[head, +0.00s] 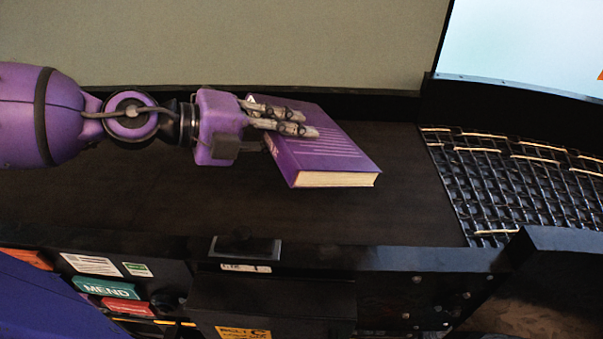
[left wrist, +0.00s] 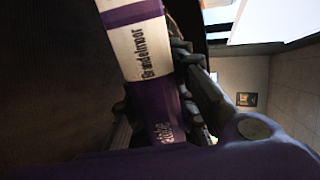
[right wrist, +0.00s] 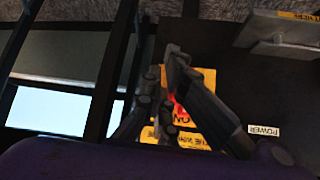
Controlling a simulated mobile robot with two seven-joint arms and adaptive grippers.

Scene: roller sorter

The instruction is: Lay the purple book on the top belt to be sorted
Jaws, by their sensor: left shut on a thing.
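The purple book (head: 318,150) is over the dark top belt (head: 400,205) in the head view, cover up, with its cream page edge towards me. My left gripper (head: 290,122) is shut on the book near its far left side, one finger pair lying across the cover. I cannot tell whether the book touches the belt. In the left wrist view the purple and white spine (left wrist: 140,45) shows between the fingers of my left gripper (left wrist: 158,85). My right gripper (right wrist: 165,75) shows only in the right wrist view, its fingers close together and no book by it; its opening is unclear.
A black roller grid (head: 515,185) adjoins the belt on the right. A dark front rail (head: 400,258) carries a panel with a green button (head: 105,288) and a red button (head: 130,307). A grey wall stands behind. Bare belt lies left and right of the book.

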